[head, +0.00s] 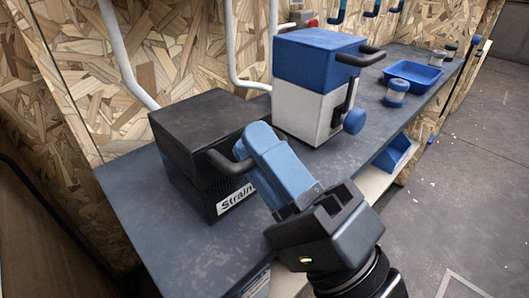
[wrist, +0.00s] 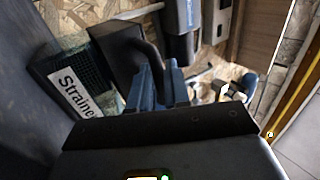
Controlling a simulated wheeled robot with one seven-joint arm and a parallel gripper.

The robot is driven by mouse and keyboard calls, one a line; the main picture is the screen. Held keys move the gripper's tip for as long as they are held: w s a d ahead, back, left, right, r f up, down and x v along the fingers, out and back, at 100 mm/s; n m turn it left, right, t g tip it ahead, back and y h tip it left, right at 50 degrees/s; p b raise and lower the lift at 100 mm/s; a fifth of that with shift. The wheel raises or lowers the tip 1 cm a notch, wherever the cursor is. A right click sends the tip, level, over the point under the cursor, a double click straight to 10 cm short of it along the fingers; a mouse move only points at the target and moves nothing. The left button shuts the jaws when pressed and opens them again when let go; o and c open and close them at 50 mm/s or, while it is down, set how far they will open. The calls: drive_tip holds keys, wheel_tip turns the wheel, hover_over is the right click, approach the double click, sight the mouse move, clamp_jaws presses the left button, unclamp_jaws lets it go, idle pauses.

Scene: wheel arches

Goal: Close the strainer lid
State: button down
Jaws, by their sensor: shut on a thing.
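The strainer (head: 195,185) is a dark box with a white label, standing on the dark workbench to the left of my gripper. Its black lid (head: 200,120) lies over the body and looks level or nearly so; I cannot tell whether a gap remains. A black handle (head: 222,162) sticks out from the lid's front. My gripper (head: 250,143) has blue fingers, shut on this handle. In the wrist view the label (wrist: 75,93), dark mesh and handle (wrist: 150,58) show, with the fingers (wrist: 160,80) at the handle. The fingers hide part of the handle.
A blue-and-white machine (head: 312,90) with a black handle stands behind the strainer on the workbench (head: 150,235). A blue tray (head: 415,75) and a small jar (head: 396,93) are farther back. White pipes run along the chipboard wall. Open floor lies to the right.

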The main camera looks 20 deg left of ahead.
drive_tip(key=c, duration=1.2)
unclamp_jaws()
drive_tip(key=shift+a+f, duration=0.15)
drive_tip(key=shift+f, duration=0.1)
drive_tip(key=shift+c, duration=0.2)
drive_tip(key=v, duration=0.7)
drive_tip(key=shift+d, duration=0.4)
drive_tip(key=shift+s+f, duration=0.1)
drive_tip(key=shift+s, duration=0.05)
